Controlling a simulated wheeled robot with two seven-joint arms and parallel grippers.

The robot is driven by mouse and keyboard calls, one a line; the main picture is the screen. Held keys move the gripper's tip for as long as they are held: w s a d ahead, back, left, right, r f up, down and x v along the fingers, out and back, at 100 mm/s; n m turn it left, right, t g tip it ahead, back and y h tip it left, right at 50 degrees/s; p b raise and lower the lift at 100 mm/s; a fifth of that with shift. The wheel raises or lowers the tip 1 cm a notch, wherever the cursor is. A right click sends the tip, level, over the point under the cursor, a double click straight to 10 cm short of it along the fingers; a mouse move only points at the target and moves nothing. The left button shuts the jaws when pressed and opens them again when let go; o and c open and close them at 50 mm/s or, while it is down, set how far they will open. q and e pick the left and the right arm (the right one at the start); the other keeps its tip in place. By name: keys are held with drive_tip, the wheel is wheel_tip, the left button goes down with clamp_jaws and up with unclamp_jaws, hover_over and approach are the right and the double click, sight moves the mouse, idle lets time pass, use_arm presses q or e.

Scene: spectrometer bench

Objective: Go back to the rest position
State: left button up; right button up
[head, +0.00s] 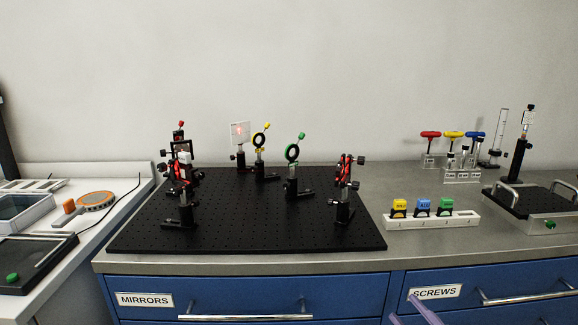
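Only a narrow purple piece of my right gripper (424,309) shows, at the bottom edge of the head view in front of the drawer labelled SCREWS. The rest of it is out of the picture, so I cannot tell whether it is open or shut. My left gripper is not in view. The black optical breadboard (250,235) lies on the bench, bearing several mounts. A white card (240,132) with a red spot stands at its back.
A white strip (430,221) holds yellow, blue and green blocks. Red, yellow and blue T-handled tools (453,134) stand behind it. A black platform with handles (530,201) is at right. A lower white side table (75,245) is at left. Drawer handles (245,316) protrude in front.

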drive_tip(key=s+a+f+m+g+h, duration=0.2)
drive_tip(key=s+f+m, duration=0.4)
drive_tip(key=s+f, duration=0.5)
drive_tip(key=s+a+f+m+g+h, duration=0.2)
drive_tip(key=s+a+f+m+g, duration=0.3)
drive_tip(key=s+f, duration=0.7)
wheel_tip(320, 180, down, 2)
drive_tip(key=m+g, duration=0.1)
drive_tip(key=g, duration=0.1)
drive_tip(key=shift+a+f+g+h+p, duration=0.2)
drive_tip(key=shift+f+g+h+p, duration=0.1)
drive_tip(key=shift+h+p, duration=0.1)
drive_tip(key=shift+r, duration=0.1)
